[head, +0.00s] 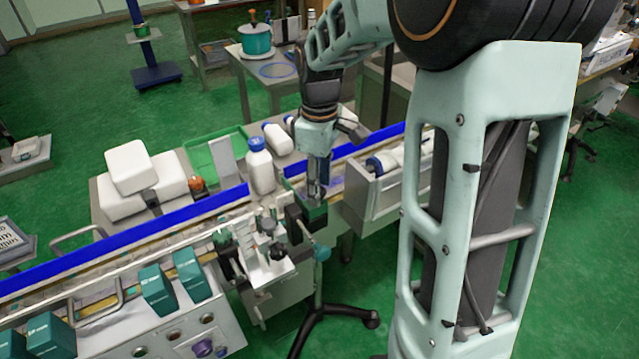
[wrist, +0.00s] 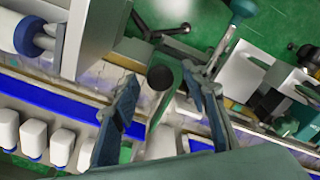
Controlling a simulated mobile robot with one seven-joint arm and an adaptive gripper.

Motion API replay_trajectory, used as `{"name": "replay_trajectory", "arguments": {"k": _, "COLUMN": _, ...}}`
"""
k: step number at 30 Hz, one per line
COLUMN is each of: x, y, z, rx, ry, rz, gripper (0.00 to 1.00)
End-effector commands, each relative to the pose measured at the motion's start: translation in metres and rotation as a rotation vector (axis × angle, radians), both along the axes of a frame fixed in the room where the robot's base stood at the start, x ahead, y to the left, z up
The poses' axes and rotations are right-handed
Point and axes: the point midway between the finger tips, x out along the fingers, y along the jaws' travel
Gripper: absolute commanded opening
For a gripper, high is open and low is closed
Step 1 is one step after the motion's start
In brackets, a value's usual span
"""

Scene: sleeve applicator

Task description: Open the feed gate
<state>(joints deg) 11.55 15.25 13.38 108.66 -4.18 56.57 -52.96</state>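My gripper (head: 318,188) points down over the conveyor, right of the white bottle with a blue cap. In the wrist view its two fingers (wrist: 163,112) are apart, with nothing held. A green part with a round dark knob (wrist: 160,78) shows between and just beyond the fingertips; it may be the feed gate. I cannot tell whether the fingers touch it. In the head view a dark green block (head: 314,212) sits just below my gripper and is partly hidden by it.
The blue-edged conveyor (head: 110,240) runs diagonally. The white bottle (head: 261,168) stands close to my gripper's left. A grey bin (head: 372,208) with lying bottles is at the right. Teal boxes (head: 157,290) stand front left.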

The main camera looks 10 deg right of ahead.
Motion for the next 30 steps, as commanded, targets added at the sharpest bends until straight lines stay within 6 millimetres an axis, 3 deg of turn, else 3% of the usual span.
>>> {"name": "replay_trajectory", "arguments": {"k": 1, "x": 0.0, "y": 0.0, "z": 0.0, "rx": 0.0, "ry": 0.0, "rz": 0.0, "gripper": 0.35}}
{"name": "replay_trajectory", "arguments": {"k": 11, "x": 0.0, "y": 0.0, "z": 0.0, "rx": 0.0, "ry": 0.0, "rz": 0.0, "gripper": 0.0}}
{"name": "replay_trajectory", "arguments": {"k": 20, "x": -0.004, "y": -0.001, "z": 0.001, "rx": 0.0, "ry": 0.0, "rz": -0.001, "gripper": 0.0}}
{"name": "replay_trajectory", "arguments": {"k": 30, "x": -0.061, "y": -0.021, "z": 0.002, "rx": -0.002, "ry": 0.0, "rz": -0.002, "gripper": 0.0}}
